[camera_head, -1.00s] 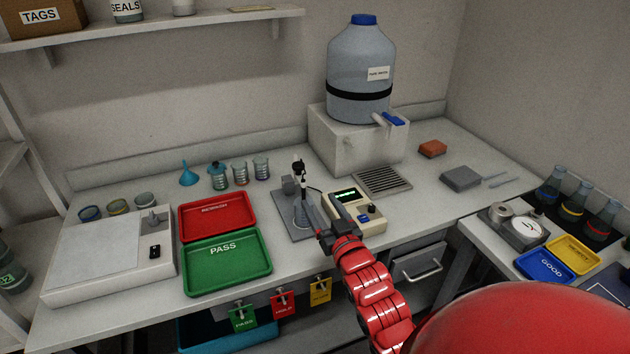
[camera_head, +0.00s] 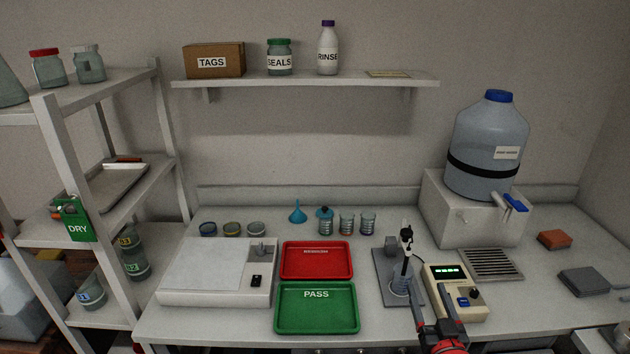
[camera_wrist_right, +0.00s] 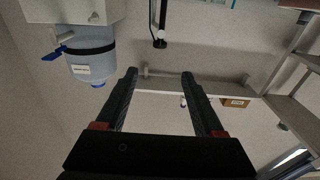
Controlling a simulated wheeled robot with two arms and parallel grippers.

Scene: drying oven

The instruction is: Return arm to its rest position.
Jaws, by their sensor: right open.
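My right gripper (camera_head: 434,314) shows at the bottom of the head view, at the end of my red arm, in front of the probe stand and the meter. In the right wrist view its two dark fingers (camera_wrist_right: 159,75) are apart with nothing between them. The probe stand (camera_head: 384,286) holds a dark upright probe (camera_head: 405,250) with a glass vessel (camera_head: 400,281) at its foot. The meter (camera_head: 446,276) with a lit display stands right of it. Most of my right arm is outside the head view. My left gripper is not in view.
A red tray (camera_head: 317,261) and green PASS tray (camera_head: 316,310) lie left of the stand. A white flat device (camera_head: 212,272) is farther left. A large jug (camera_head: 490,140) on a white block (camera_head: 452,215) stands at the back right. A wall shelf (camera_head: 300,84) hangs above the bench.

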